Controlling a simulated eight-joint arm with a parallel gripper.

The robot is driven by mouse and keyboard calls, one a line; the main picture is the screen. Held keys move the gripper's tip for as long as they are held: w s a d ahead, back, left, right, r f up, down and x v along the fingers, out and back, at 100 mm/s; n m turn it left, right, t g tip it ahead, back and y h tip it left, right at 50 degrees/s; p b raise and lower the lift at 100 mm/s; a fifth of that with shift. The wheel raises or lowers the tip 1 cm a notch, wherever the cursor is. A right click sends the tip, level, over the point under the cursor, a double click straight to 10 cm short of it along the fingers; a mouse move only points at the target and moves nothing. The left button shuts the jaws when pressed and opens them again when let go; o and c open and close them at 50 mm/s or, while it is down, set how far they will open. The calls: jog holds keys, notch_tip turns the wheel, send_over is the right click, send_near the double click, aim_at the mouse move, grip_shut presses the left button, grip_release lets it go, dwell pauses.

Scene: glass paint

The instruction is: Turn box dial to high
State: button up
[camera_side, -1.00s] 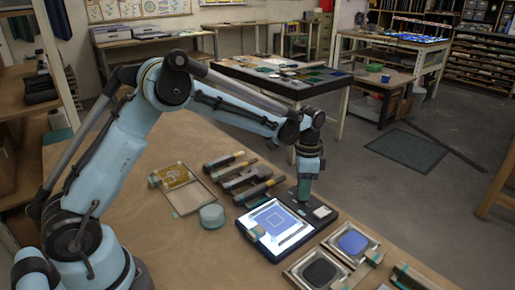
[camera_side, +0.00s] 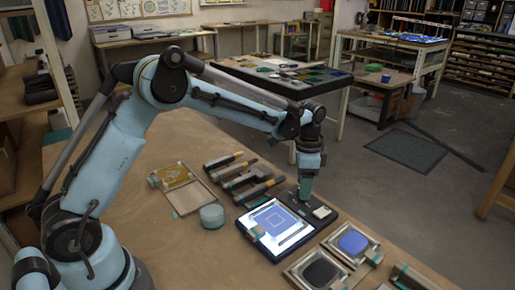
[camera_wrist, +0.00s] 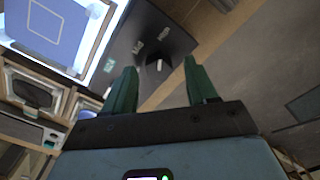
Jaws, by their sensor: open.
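The light box (camera_side: 275,226) lies on the bench with its panel lit white and a blue sheet with a pale square outline on it. In the wrist view its black control strip (camera_wrist: 172,40) carries small pale labels and a dial (camera_wrist: 152,66) with a pale pointer. My gripper (camera_side: 305,200) points down over the box's far right end and hides the dial in the side view. In the wrist view my gripper (camera_wrist: 161,64) is open, with the dial showing between its two green fingertips.
Several dark-handled tools (camera_side: 248,180) lie beyond the box. A round pale container (camera_side: 212,216) and a framed yellow piece (camera_side: 174,176) lie to its left. Framed trays with blue (camera_side: 353,242) and black (camera_side: 319,272) contents stand close at the right.

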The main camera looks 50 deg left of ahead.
notch_tip(320, 180, up, 11)
dwell(0.4)
jog(key=s+a+r+n+t, duration=0.1)
jog(key=s+r+n+t, duration=0.3)
jog(key=s, duration=0.6)
jog(key=s+a+f+n+t, duration=0.1)
jog(key=s+f+n+t, duration=0.2)
jog(key=s, duration=0.7)
jog(key=shift+f+n, duration=0.8)
jog(key=shift+f, duration=0.15)
